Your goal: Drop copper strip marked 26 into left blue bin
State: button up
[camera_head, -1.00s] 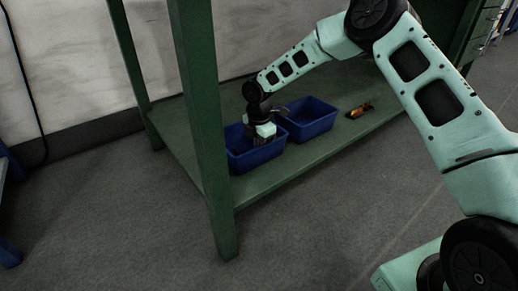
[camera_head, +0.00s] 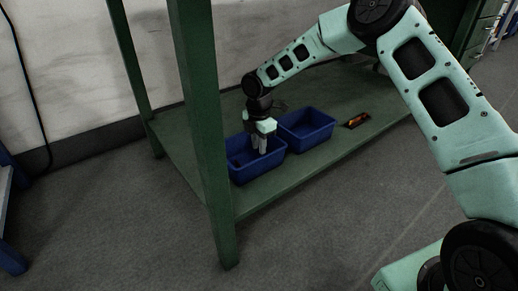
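The left blue bin (camera_head: 246,174) stands on the lower green shelf, just right of the front table leg. My gripper (camera_head: 259,149) points down over this bin, with its fingertips at about the height of the rim or just inside it. The two fingers show as short pale prongs, too small to judge the gap between them. I cannot make out a copper strip or a number 26, either in the fingers or in the bin. The bin's inside is dark and partly hidden by the gripper.
A second blue bin (camera_head: 307,131) stands close to the right of the left one. A small orange and black object (camera_head: 356,120) lies on the green shelf (camera_head: 205,156) farther right. The green table leg (camera_head: 208,150) rises close to the left bin's left side.

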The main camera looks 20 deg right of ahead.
notch_tip(320, 180, up, 6)
jog(key=shift+p, duration=1.15)
